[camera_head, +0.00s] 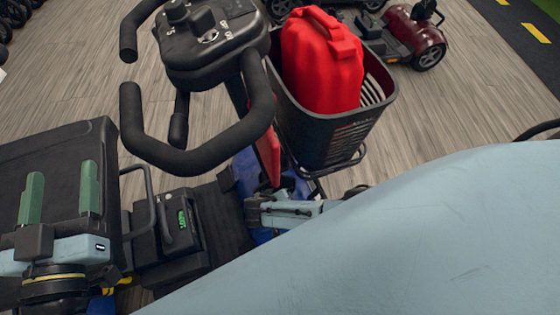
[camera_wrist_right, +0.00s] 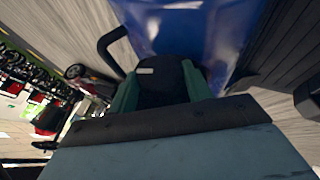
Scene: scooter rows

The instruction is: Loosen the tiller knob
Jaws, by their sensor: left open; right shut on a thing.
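The scooter's tiller carries a black control head (camera_head: 212,42) with looped handlebars (camera_head: 200,155). Low on the tiller, my right gripper (camera_wrist_right: 160,78) is shut on a dark knob (camera_wrist_right: 162,92), with a green finger on either side of it in the right wrist view. The blue scooter body (camera_wrist_right: 190,30) shows just beyond the knob. In the head view the right gripper's pale body shows, but its fingertips and the knob are mostly hidden. My left gripper (camera_head: 62,192) is open and empty, its green fingers apart, over the black seat at the left.
A black basket (camera_head: 325,135) holding a red fuel can (camera_head: 322,62) hangs in front of the tiller. A black box with a green display (camera_head: 183,219) is beside the footwell. A dark red scooter (camera_head: 412,32) stands farther back. Wood-look floor (camera_head: 475,85) is clear at right.

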